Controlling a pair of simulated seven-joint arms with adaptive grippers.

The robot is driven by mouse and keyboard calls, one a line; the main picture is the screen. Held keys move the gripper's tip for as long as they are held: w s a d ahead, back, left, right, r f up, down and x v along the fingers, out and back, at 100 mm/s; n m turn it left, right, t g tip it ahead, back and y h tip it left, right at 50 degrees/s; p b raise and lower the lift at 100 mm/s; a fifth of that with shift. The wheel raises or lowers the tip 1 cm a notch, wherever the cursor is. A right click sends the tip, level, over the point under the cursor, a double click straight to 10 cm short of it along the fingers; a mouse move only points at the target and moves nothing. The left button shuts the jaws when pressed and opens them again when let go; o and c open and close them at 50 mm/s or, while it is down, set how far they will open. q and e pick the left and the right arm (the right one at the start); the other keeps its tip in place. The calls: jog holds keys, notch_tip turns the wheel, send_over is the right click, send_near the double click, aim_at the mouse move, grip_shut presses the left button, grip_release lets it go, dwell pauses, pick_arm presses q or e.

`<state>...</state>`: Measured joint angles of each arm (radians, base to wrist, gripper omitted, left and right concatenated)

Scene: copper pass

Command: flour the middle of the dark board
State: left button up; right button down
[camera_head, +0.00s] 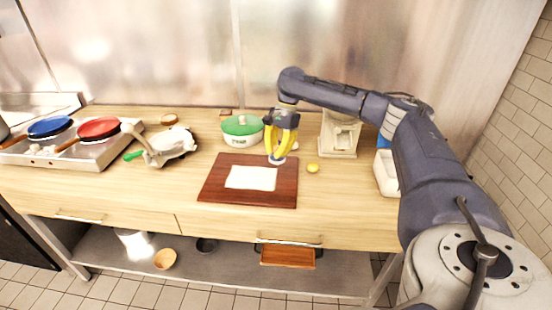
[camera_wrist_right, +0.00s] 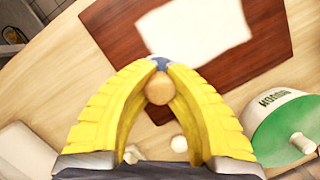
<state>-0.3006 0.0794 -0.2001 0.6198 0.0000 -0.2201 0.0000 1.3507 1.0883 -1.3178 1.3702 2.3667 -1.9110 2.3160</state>
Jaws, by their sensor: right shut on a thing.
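My left gripper is out of view.
A green-lidded white pot (camera_head: 241,130) stands behind the board. A yellow ball-like item (camera_head: 313,168) and a cream scale-like device (camera_head: 339,136) are to the right. A crumpled grey-white item (camera_head: 168,146) and a stove with pans (camera_head: 70,150) are left. Bare counter lies in front.

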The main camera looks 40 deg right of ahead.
jog(key=shift+r, duration=0.7)
